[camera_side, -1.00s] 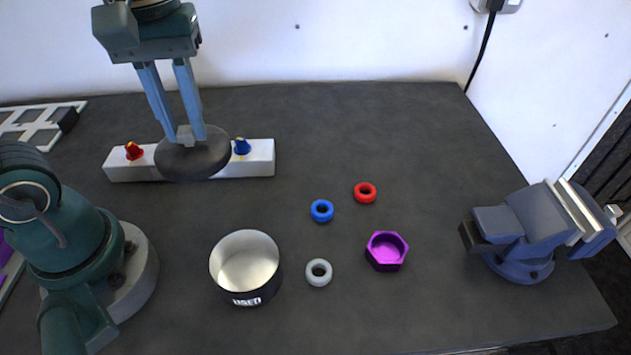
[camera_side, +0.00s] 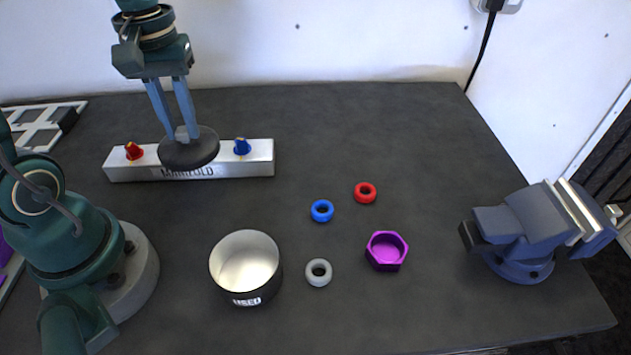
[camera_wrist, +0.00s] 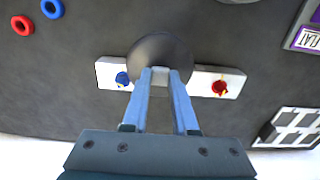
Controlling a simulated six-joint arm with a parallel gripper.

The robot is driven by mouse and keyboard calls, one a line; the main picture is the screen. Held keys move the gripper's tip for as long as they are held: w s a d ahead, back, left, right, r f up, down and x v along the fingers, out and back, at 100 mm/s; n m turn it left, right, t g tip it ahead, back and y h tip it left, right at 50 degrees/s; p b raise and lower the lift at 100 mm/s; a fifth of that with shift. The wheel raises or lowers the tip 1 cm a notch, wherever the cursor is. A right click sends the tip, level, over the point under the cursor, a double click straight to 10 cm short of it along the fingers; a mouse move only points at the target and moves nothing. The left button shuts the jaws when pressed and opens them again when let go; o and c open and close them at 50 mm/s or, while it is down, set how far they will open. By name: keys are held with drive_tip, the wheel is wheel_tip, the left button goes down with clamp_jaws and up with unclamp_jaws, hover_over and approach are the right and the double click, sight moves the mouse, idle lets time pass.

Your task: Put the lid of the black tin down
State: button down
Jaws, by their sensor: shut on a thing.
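The black tin (camera_side: 246,270), marked USED, stands open and upright at the front left of the table, with its pale inside showing. Its round dark lid (camera_side: 188,150) is held by my gripper (camera_side: 182,134), which is shut on the small knob on top. The lid hangs in front of the manifold and hides part of it; I cannot tell how high it is above the table. In the wrist view the lid (camera_wrist: 160,50) covers the middle of the manifold, beyond my fingertips (camera_wrist: 160,74).
The manifold (camera_side: 230,171) has a red knob (camera_side: 133,151) and a blue knob (camera_side: 242,147). Blue (camera_side: 322,210), red (camera_side: 365,193) and white (camera_side: 318,272) rings and a purple hex cup (camera_side: 386,250) lie mid-table. A vise (camera_side: 520,235) stands right. The back right is clear.

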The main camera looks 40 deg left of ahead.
drive_tip(key=w+d+f, duration=0.1)
drive_tip(key=d+f, duration=0.1)
drive_tip(key=d, duration=0.1)
drive_tip(key=w+d+f, duration=0.1)
drive_tip(key=d+f, duration=0.1)
drive_tip(key=d, duration=0.1)
drive_tip(key=w+d+f, duration=0.1)
drive_tip(key=d+f, duration=0.1)
drive_tip(key=d, duration=0.1)
drive_tip(key=shift+d, duration=0.3)
drive_tip(key=shift+f, duration=2.05)
drive_tip(key=shift+f, duration=0.15)
drive_tip(key=c, duration=0.7)
unclamp_jaws()
wheel_tip(320, 180, up, 12)
drive_tip(key=f, duration=0.1)
drive_tip(key=s+a+r+m+t, duration=0.1)
drive_tip(key=s+r+m+t, duration=0.2)
drive_tip(key=s+m+t, duration=0.2)
drive_tip(key=shift+s+a+r+m+t, duration=0.15)
drive_tip(key=shift+s+m+t, duration=0.15)
drive_tip(key=shift+s+m, duration=1.25)
